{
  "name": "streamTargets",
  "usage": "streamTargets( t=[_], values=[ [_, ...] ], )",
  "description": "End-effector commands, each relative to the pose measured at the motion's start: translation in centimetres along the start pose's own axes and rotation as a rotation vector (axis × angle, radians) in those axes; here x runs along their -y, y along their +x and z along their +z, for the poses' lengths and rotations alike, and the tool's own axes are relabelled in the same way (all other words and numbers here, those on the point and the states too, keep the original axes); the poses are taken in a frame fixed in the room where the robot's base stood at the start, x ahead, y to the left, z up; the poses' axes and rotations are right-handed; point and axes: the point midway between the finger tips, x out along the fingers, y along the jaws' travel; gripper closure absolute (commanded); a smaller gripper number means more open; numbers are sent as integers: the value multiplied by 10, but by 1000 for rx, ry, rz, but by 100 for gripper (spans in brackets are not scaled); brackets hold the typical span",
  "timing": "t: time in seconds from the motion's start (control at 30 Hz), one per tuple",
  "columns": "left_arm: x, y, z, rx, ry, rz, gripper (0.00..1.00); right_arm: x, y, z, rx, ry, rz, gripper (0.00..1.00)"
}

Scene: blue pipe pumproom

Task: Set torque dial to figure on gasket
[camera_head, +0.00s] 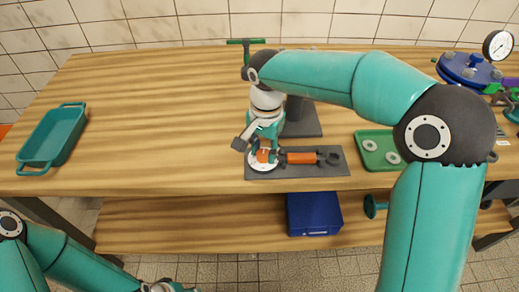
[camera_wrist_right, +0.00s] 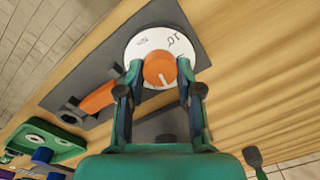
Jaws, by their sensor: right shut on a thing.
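The torque dial is an orange knob (camera_wrist_right: 160,70) with a white pointer line, on a white round plate (camera_wrist_right: 148,44) with black marks; one reads like "10". In the head view the white plate (camera_head: 262,166) sits at the left end of a dark mat. My right gripper (camera_head: 264,150) reaches down over it; in the wrist view its fingers are shut on the knob from both sides. Gasket-like pale rings (camera_head: 391,157) lie in a green tray (camera_head: 361,134); no figure on them is readable. My left arm is at lower left, its gripper only partly visible at the bottom edge (camera_head: 168,288).
An orange-handled wrench-like tool (camera_head: 303,157) lies on the dark mat (camera_head: 295,171), right of the dial. A teal tray (camera_head: 53,138) stands far left. A blue flange (camera_head: 468,69) and a gauge (camera_head: 498,45) are at back right. A blue box (camera_head: 314,214) sits on the lower shelf.

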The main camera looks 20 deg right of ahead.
Motion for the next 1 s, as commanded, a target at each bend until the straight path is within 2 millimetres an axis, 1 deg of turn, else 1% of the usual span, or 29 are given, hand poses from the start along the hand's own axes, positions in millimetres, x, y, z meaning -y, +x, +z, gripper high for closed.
streamTargets(
  t=[0.7,1.0],
  values=[
    [3,9,0,0,0,0,60,0,0,1,-14,678,-1,100],
    [5,13,0,0,0,0,60,0,0,1,-20,942,-2,100]
  ],
)
